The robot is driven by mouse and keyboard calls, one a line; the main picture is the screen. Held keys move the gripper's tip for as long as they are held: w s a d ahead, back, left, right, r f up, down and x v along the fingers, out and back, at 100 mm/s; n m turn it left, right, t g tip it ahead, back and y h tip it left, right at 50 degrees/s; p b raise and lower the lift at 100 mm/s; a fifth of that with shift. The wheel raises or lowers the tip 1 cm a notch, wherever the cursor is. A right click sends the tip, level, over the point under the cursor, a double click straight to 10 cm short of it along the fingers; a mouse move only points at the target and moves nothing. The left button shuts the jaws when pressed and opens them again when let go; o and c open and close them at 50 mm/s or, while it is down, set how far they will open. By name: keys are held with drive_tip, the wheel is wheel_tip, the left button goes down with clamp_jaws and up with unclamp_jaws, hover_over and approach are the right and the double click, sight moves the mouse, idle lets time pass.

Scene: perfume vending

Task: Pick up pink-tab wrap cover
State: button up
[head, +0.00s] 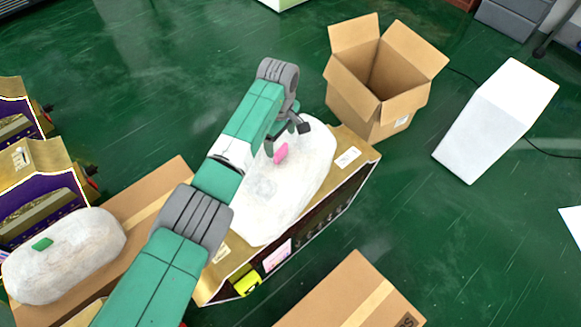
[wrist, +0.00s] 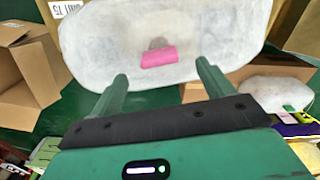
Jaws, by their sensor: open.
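The pink-tab wrap cover (head: 303,187) is a white, crinkled, rounded cover lying over the top of a gold-edged vending box in the head view. Its pink tab (head: 281,153) stands up from its top. My gripper (head: 289,137) is above the cover, close to the tab, and my arm hides part of the cover's left side. In the wrist view the cover (wrist: 95,42) fills the upper middle, with the pink tab (wrist: 158,57) ahead of and between the two fingers. My gripper (wrist: 161,76) is open, with nothing between its fingers.
An open cardboard box (head: 375,95) stands behind the vending box. A white slanted block (head: 497,120) is at right.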

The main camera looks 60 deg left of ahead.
sight(281, 149)
wheel_tip(281, 149, down, 7)
drive_tip(key=b, duration=0.4)
drive_tip(key=shift+a+r, duration=0.15)
drive_tip(key=shift+r, duration=0.15)
drive_tip(key=shift+r, duration=0.1)
drive_tip(key=c, duration=1.4)
